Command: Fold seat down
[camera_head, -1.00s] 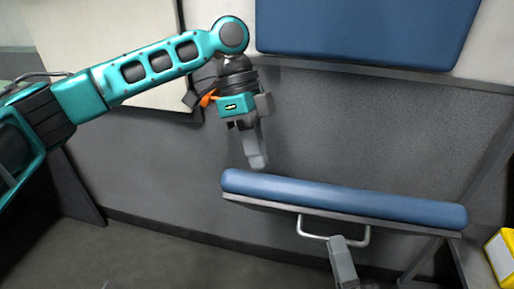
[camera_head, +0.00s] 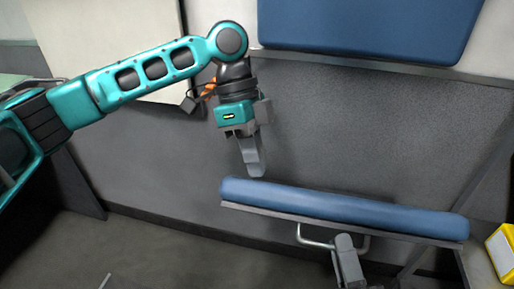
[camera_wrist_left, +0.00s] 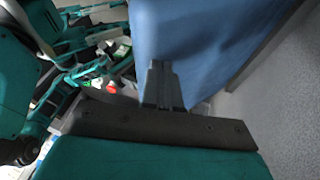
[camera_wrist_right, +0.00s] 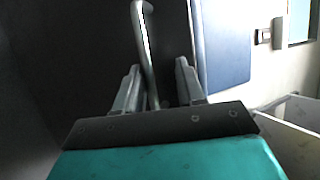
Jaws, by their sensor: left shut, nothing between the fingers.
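The seat (camera_head: 340,207) is a long blue cushion on a dark panel, standing out from the grey wall, with its edge toward me. A metal handle (camera_head: 315,242) hangs under its edge. My left gripper (camera_head: 256,172) is shut and empty, its tip at the top of the seat's left part; I cannot tell if it touches. In the left wrist view its closed fingers (camera_wrist_left: 160,85) point at a blue cushion (camera_wrist_left: 200,40). My right gripper (camera_head: 347,245) is at the handle. In the right wrist view its fingers (camera_wrist_right: 157,85) are apart, with the handle bar (camera_wrist_right: 146,50) between them.
A blue backrest (camera_head: 370,28) is fixed on the wall above the seat. A yellow and white box (camera_head: 502,252) stands at the far right. A diagonal dark brace is right of the seat.

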